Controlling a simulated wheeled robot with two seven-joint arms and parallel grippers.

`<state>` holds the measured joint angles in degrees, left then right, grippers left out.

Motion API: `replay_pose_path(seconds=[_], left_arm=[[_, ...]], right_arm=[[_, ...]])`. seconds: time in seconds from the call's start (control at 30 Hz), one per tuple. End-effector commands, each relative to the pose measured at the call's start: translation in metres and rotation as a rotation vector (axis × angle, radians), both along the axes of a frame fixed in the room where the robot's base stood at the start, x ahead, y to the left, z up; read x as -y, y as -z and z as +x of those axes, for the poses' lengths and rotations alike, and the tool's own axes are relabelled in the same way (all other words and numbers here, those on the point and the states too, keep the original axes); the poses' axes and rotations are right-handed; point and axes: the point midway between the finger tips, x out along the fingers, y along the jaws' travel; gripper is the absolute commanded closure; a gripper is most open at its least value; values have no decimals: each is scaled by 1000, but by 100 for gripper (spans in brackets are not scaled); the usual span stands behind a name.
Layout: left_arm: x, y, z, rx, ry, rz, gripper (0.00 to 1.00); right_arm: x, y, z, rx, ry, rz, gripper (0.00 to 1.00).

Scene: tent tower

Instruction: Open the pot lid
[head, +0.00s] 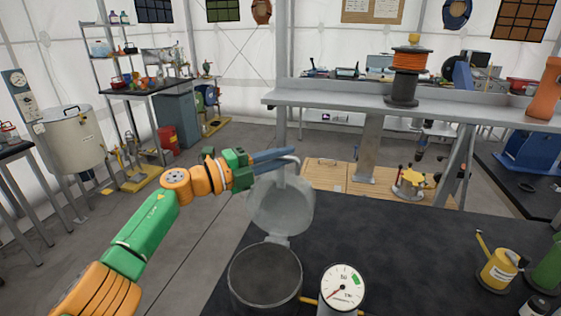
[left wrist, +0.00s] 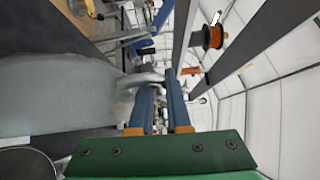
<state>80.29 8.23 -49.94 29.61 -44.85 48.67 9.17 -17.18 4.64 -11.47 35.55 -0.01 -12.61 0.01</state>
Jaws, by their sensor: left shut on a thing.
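The dark grey pot (head: 265,279) stands on the black table near the bottom middle of the head view, with its round mouth open. Its pale grey lid (head: 282,208) stands up steeply at the far side of the rim, joined there by a hinge piece (head: 276,240). The lid also fills the left of the left wrist view (left wrist: 60,95). My left gripper (head: 288,156) is at the top of the lid, its blue fingers shut on the lid's handle (left wrist: 142,80). The fingers partly hide the handle. My right gripper is out of view.
A round white gauge (head: 343,287) stands close to the pot's right. A yellow oil can (head: 498,270) and a green container (head: 549,265) are at the table's right. The table's middle (head: 400,250) is clear. A grey raised bench (head: 340,92) with an orange spool (head: 407,62) stands beyond.

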Motion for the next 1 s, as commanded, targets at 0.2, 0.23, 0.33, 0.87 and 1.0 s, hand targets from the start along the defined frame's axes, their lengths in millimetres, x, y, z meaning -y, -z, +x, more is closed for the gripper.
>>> replay_pose_path(seconds=[0.2,0.23,0.33,0.87,1.0], left_arm=[[1,3,0,-3,3,4,100],[1,3,0,-3,3,4,100],[1,3,0,-4,3,5,100],[0,2,0,-1,1,3,56],[-7,3,-2,1,-1,2,56]], right_arm=[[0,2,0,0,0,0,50],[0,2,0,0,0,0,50],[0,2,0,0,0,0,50],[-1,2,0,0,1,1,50],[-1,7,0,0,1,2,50]])
